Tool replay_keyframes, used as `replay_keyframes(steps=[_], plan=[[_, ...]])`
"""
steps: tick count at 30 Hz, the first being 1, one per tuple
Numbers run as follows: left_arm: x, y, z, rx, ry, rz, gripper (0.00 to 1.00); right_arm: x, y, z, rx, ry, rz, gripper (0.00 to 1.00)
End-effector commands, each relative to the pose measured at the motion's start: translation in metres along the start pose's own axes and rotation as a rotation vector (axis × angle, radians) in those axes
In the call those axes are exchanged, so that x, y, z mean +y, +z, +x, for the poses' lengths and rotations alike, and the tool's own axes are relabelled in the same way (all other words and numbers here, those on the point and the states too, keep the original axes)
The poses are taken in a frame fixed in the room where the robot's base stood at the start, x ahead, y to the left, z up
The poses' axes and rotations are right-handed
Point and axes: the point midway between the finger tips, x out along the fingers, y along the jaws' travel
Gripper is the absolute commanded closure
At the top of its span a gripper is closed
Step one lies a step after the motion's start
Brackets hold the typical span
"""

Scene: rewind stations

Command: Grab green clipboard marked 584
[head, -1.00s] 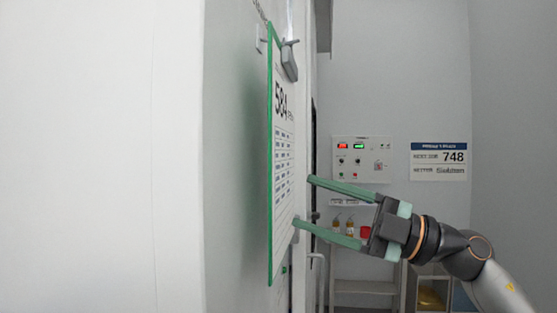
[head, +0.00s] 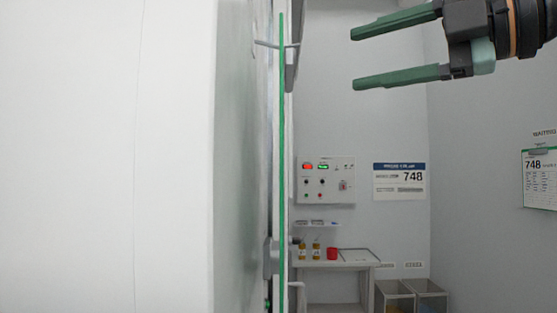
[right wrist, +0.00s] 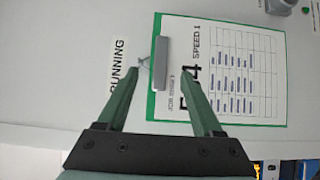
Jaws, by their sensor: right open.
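The green clipboard (head: 282,130) hangs on the side of a white cabinet and shows almost edge-on in the head view, near a grey peg (head: 272,44) at its top. In the right wrist view the clipboard (right wrist: 242,80) faces me, with a white printed sheet and a grey clip (right wrist: 158,62). A finger hides part of its large number; a 4 shows. My right gripper (head: 353,59) is open and empty, apart from the clipboard and to its right, near clip height. In the right wrist view its fingertips (right wrist: 160,71) appear on either side of the clip. My left gripper is not in view.
The white cabinet (head: 100,150) fills the left. A control panel (head: 325,181) and a 748 sign (head: 399,181) are on the back wall. Another clipboard marked 748 (head: 540,180) hangs at right. A small table (head: 345,264) and bins (head: 412,297) stand below.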

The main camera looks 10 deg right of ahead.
Motion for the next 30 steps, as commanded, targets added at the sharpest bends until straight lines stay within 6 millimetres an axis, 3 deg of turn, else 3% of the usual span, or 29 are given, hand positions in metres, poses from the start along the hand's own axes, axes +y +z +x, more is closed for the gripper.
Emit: replay_keyframes(steps=[6, 13, 21, 30], plan=[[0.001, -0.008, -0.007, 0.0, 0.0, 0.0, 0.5, 0.001, 0.0, 0.038, 0.004, -0.002, 0.001, 0.32], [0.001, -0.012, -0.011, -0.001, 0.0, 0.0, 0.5, 0.001, 0.001, 0.056, 0.004, -0.002, 0.001, 0.32], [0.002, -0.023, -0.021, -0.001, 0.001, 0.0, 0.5, -0.001, 0.002, 0.094, 0.005, -0.001, -0.001, 0.32], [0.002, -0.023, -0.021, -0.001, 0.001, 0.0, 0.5, -0.003, 0.003, 0.1, 0.004, 0.0, -0.001, 0.32]])
